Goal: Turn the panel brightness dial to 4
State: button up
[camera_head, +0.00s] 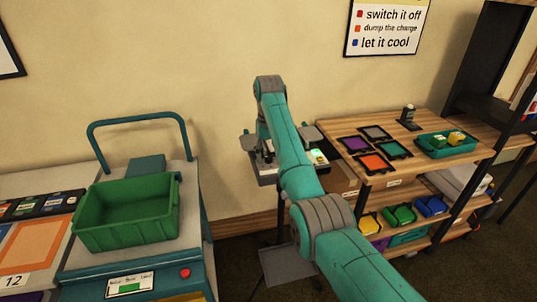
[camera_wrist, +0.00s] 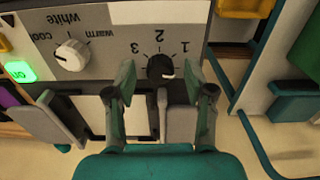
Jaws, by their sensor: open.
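The panel (camera_wrist: 205,45) fills the upper part of the wrist view, its lettering upside down. A round black dial (camera_wrist: 160,66) sits on it, with the numbers 1, 2 and 3 visible beside it; a 4 is not visible. A small light mark shows on the dial, but I cannot tell which number it points to. My gripper (camera_wrist: 159,76) is open, its fingers on either side of the dial. I cannot tell whether they touch it. In the head view my arm hides most of the panel's stand and the dial.
A white knob (camera_wrist: 73,55) marked cool, white and warm sits left of the dial, and a lit green ON button (camera_wrist: 19,70) farther left. A cart with a green bin (camera_head: 128,212) stands left; a wooden shelf (camera_head: 455,160) with trays stands right.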

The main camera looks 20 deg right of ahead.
grip_shut()
